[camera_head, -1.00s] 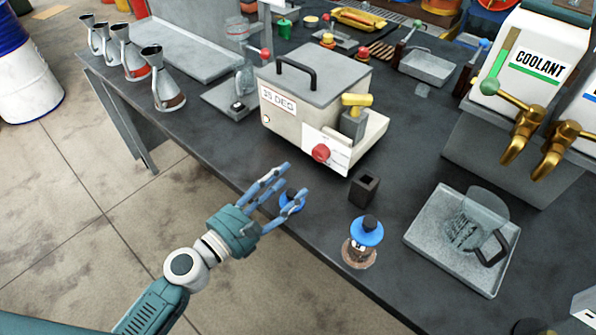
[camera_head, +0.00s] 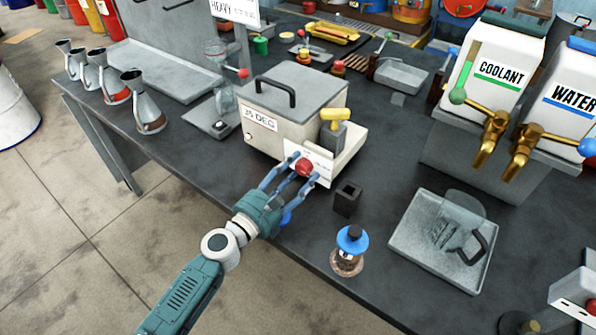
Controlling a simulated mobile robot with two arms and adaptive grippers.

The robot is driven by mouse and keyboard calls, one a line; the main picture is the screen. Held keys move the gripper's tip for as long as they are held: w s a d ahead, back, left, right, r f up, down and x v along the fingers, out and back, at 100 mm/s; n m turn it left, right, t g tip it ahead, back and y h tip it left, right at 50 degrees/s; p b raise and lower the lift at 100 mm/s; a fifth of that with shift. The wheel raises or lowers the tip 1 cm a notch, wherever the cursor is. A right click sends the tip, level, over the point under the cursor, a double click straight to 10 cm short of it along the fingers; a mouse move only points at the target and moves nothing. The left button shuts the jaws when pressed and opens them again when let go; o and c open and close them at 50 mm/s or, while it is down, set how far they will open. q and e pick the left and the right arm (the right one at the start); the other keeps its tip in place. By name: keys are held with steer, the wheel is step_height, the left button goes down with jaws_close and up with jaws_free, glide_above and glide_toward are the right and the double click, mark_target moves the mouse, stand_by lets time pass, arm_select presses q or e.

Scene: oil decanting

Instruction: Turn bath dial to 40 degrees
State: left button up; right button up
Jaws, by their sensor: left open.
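The bath (camera_head: 290,112) is a cream box with a grey lid, a black handle and a label that seems to read 35 DEG. Its round red dial (camera_head: 304,167) sits on a white plate on the front face. My left gripper (camera_head: 296,168) is open at the dial, with its blue-grey fingers pointing at the bath and spread around the dial. I cannot tell whether the fingers touch it. The dial's pointer and scale are too small to read. My right gripper is not in view.
A yellow-handled valve (camera_head: 335,116) stands beside the dial. A small dark square holder (camera_head: 347,197) and a blue-capped bottle (camera_head: 350,250) are close on the right. A tray (camera_head: 409,237) holds a clear jug (camera_head: 458,222). Several metal cans stand at the far left.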

arm_select(q)
steer(key=shift+c, duration=1)
steer(key=c, duration=0.8)
steer(key=shift+c, duration=0.8)
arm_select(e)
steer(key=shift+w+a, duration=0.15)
